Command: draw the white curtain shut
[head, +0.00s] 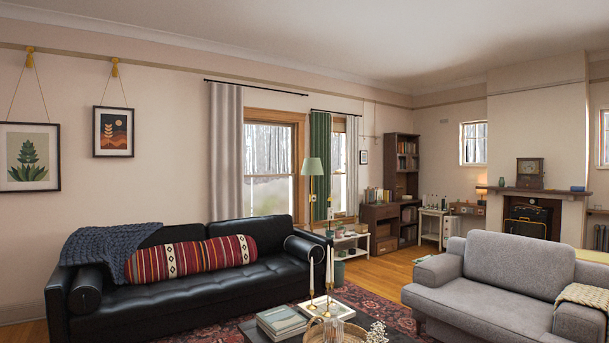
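A white curtain (226,150) hangs bunched at the left end of a black rod (256,87) over the nearer window (269,165). Most of that window's glass is uncovered. Its lower end goes down behind the black sofa. A second window (339,170), farther right, has a green curtain (319,165) at its left side and a narrow pale curtain (352,165) at its right side. Glass shows between those two. Neither of my grippers is in view.
The black sofa (190,290) stands along the wall below the white curtain. A floor lamp (312,167) and white side table (351,243) stand near the windows. A low table with books (281,320) and candlesticks is in front. A grey sofa (500,285) is at right. Wooden floor (385,270) shows between.

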